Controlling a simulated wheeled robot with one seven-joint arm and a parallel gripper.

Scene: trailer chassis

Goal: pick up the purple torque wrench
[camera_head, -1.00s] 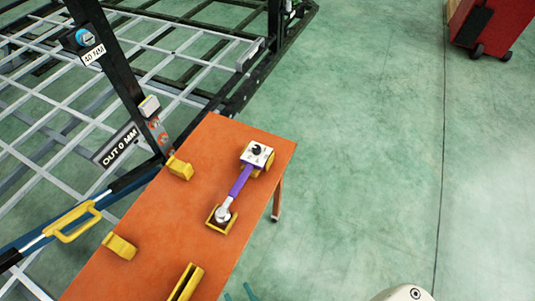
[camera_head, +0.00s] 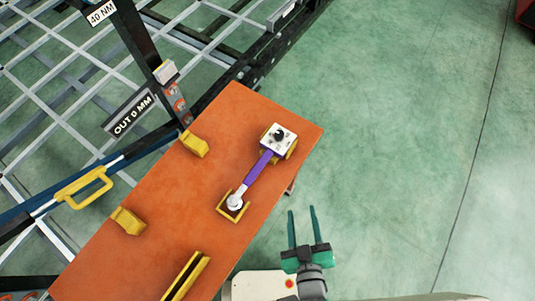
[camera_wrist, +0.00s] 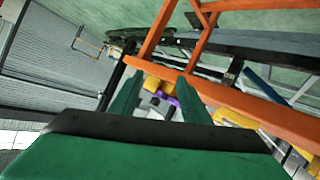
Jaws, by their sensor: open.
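The purple torque wrench (camera_head: 257,168) lies on the orange table (camera_head: 160,183), its white square head at the far end and its round silver end toward me. Yellow holders sit under both ends. In the wrist view a small purple part (camera_wrist: 170,100) shows beyond the fingers, partly hidden by the orange table frame. My gripper (camera_head: 302,226) is open and empty, with two green fingers. In the head view it is off the table's right edge, to the right of and nearer than the wrench. It is apart from the wrench.
Yellow brackets (camera_head: 128,220) stand along the table's left side, and a yellow trough (camera_head: 186,276) lies at its near end. A dark post with labels and the grey chassis grid (camera_head: 60,75) are beyond the left edge. Green floor (camera_head: 400,130) to the right is clear.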

